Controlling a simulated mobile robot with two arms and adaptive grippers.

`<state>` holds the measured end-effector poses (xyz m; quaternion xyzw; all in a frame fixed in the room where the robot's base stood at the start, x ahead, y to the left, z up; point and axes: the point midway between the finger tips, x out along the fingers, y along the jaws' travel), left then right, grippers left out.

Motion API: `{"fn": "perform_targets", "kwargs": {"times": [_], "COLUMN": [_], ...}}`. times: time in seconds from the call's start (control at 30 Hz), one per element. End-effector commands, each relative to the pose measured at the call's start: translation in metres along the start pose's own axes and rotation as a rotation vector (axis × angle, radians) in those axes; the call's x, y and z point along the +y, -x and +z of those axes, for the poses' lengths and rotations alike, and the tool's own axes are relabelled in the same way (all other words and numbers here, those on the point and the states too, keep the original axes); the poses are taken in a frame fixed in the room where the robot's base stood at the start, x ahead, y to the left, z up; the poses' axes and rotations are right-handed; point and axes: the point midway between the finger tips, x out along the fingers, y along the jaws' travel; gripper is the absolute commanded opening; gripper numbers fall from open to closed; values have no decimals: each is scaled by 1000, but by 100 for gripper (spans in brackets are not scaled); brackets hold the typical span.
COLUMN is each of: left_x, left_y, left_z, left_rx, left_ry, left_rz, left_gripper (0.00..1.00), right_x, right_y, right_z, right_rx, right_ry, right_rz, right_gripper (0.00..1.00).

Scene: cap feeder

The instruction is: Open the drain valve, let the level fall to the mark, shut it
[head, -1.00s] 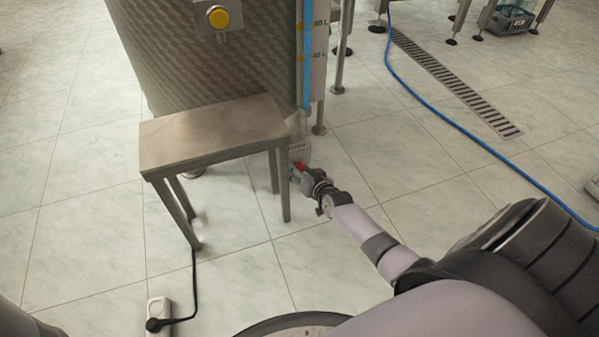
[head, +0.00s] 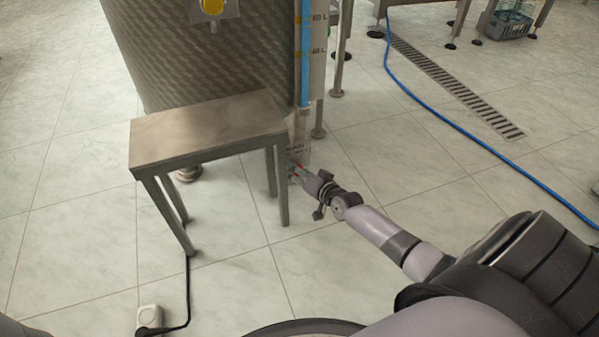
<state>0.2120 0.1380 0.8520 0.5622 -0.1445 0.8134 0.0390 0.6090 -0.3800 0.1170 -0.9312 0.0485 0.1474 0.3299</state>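The steel tank (head: 200,55) stands at the top left. Its level tube (head: 305,60) shows a blue column beside a scale with marks, one reading 60 L or 80 L, and a lower one reading 40 L. The column's top is out of view. A small red part (head: 297,165), which looks like the drain valve's handle, shows low beside the stool. My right gripper (head: 300,176) is at this red part. Its fingers are too small to tell whether they are open or shut on it. The valve body is mostly hidden. My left gripper is not in view.
A steel stool (head: 205,128) stands close to the left of my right gripper. A floor drain grate (head: 455,85) and a blue hose (head: 450,135) lie to the right. A power strip (head: 149,320) with a black cable lies at the lower left. The floor between is clear.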

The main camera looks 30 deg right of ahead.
Motion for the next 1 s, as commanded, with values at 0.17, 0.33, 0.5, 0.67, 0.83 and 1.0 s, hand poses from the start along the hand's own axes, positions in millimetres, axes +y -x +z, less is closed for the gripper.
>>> {"fn": "perform_targets", "kwargs": {"times": [0.17,0.33,0.5,0.67,0.83,1.0], "left_x": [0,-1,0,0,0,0], "left_y": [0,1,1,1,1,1], "left_z": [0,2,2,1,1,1], "left_rx": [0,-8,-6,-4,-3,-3], "left_ry": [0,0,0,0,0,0], "left_rz": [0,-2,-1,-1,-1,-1], "left_gripper": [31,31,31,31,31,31], "right_x": [0,0,0,0,1,1], "right_y": [0,1,15,44,79,105], "right_z": [0,1,3,2,2,2], "right_rx": [0,-1,-2,-2,-2,-2], "right_ry": [0,0,-3,-1,0,0], "right_rz": [0,-1,-2,0,1,1], "right_gripper": [59,59,59,59,59,59]}}
